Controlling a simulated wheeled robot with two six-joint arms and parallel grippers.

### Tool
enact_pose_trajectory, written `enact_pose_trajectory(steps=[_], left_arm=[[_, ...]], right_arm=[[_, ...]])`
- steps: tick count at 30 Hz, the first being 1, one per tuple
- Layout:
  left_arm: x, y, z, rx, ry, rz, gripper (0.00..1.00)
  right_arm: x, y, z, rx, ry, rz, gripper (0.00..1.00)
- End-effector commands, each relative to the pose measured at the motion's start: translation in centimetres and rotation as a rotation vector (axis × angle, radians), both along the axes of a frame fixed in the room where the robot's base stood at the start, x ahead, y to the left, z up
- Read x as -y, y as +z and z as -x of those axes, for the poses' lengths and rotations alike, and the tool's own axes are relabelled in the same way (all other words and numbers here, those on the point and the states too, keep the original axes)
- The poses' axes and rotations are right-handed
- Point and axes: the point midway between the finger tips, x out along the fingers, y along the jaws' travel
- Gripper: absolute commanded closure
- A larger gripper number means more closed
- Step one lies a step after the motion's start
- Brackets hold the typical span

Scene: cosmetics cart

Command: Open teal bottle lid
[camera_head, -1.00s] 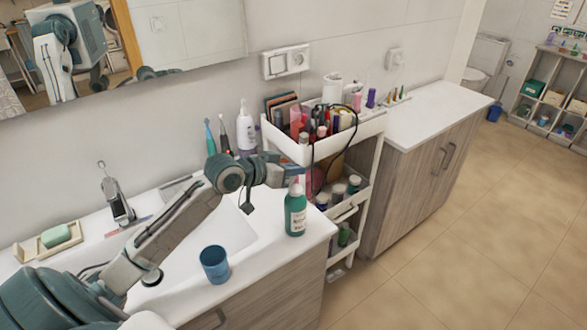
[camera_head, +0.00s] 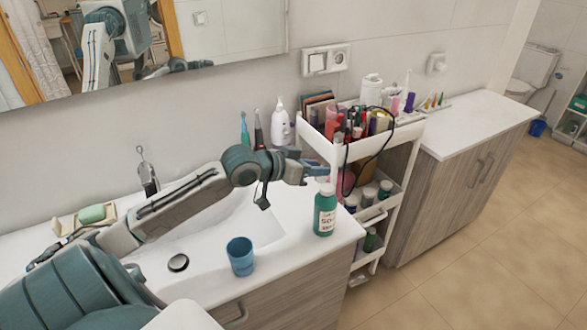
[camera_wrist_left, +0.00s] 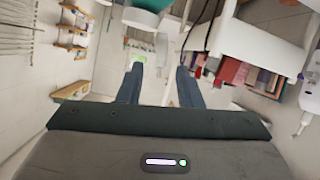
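The teal bottle (camera_head: 325,213) stands upright on the white counter near its right front corner, with a pale lid (camera_head: 326,188) on top. My left gripper (camera_head: 318,171) is just above and behind the lid in the head view. In the left wrist view its two fingers (camera_wrist_left: 160,82) are apart with nothing between them. The bottle's teal body (camera_wrist_left: 152,4) and white lid (camera_wrist_left: 140,18) show at the top edge of that view, beyond the fingertips. My right gripper is not in view.
A blue cup (camera_head: 241,257) stands left of the bottle by the sink. A white cart (camera_head: 397,135) full of cosmetics is close on the right. A white pump bottle (camera_head: 280,125) and toothbrushes stand behind my left arm. A mirror (camera_head: 225,30) hangs on the wall.

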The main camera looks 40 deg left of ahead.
Motion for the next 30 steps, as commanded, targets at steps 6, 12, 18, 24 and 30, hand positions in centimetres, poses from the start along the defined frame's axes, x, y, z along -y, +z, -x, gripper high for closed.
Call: enact_pose_trajectory(steps=[6,12,18,24,30], left_arm=[[-0.6,0.6,1.6,-0.004,-0.002,-0.007,0.68],[-1.4,1.1,2.7,-0.002,0.009,-0.009,0.68],[-1.3,1.6,3.7,-0.005,-0.008,-0.007,0.68],[-2.1,2.8,4.6,-0.001,0.013,-0.004,0.68],[-2.2,2.9,5.4,-0.002,0.005,-0.002,0.68]], right_arm=[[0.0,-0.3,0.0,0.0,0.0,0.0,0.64],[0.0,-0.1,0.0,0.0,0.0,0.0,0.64],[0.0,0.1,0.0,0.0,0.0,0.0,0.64],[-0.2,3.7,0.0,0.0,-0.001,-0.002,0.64],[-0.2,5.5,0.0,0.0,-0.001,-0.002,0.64]])
